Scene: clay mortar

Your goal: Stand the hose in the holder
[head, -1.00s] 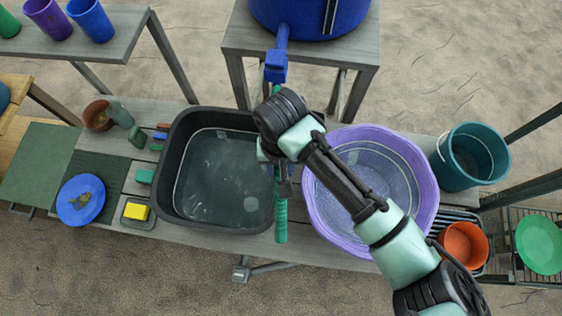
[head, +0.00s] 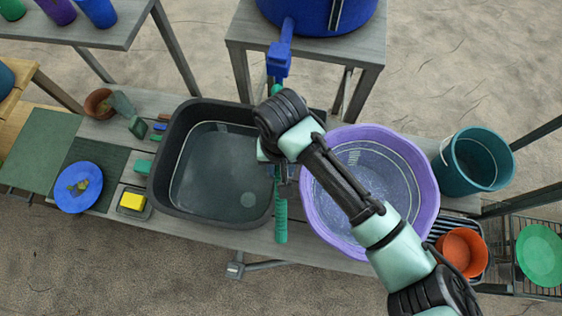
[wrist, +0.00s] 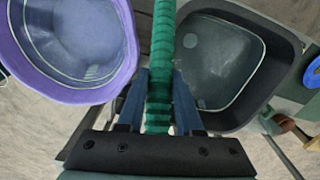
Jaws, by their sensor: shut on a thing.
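The green ribbed hose (head: 281,222) shows between the dark basin and the purple tub in the head view. Its upper part (head: 277,82) shows under the blue tap (head: 279,60); my arm hides its middle. In the wrist view the hose (wrist: 163,45) runs down the middle between the blue-grey fingers of my gripper (wrist: 160,82), which is shut on it. In the head view my gripper (head: 284,178) is mostly hidden behind my wrist. I cannot make out the holder.
The dark basin (head: 160,180) with water is left of my gripper; the purple tub (head: 428,185) with water is right. A blue tank (head: 300,15) stands behind. A teal bucket (head: 450,165) and an orange pot (head: 460,247) stand at right. A blue plate (head: 72,203) and yellow sponge (head: 132,201) lie at left.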

